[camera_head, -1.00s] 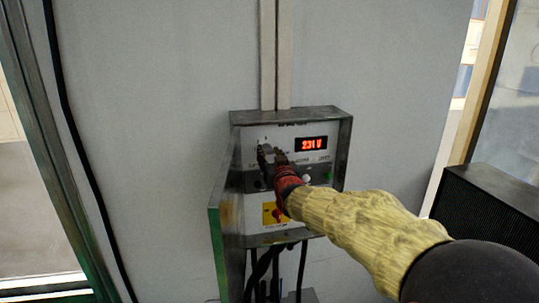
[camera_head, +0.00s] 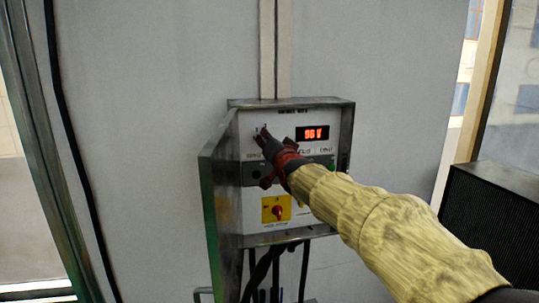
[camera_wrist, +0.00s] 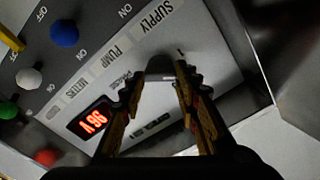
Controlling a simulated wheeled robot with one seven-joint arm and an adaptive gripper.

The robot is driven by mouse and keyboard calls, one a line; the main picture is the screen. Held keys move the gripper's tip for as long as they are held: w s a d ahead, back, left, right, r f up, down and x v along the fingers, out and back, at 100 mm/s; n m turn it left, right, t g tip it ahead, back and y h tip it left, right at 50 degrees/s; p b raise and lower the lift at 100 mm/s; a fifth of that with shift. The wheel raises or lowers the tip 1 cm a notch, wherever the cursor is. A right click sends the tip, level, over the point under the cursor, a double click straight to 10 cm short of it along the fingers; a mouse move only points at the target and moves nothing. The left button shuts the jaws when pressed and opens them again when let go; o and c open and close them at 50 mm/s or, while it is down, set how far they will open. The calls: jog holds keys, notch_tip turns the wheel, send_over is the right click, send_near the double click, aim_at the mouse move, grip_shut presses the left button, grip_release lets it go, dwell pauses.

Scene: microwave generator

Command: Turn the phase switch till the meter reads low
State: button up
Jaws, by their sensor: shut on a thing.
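The grey control box (camera_head: 346,140) hangs on the wall in the head view. Its red digital meter (camera_head: 313,133) reads about 96 V, and in the wrist view the meter (camera_wrist: 92,119) also looks like 96 V. My gripper (camera_head: 261,134) reaches in from the right, its tips at the panel's upper left. In the wrist view its fingers close on the small dark phase switch (camera_wrist: 160,67), beside the printed "PHASE" label. The fingers hide most of the switch and its pointer.
The box's green-edged door (camera_head: 216,215) stands open at the left. A red knob on a yellow plate (camera_head: 276,209) sits below. Blue (camera_wrist: 64,32), white (camera_wrist: 28,78) and green (camera_wrist: 8,110) buttons lie along the panel. Cables (camera_head: 270,268) hang beneath.

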jog(key=shift+f+m+b, duration=0.1)
jog(key=shift+m+b, duration=0.8)
jog(key=shift+b, duration=0.05)
jog(key=o, duration=1.1)
jog(key=shift+o, duration=0.3)
jog(key=v, duration=1.2)
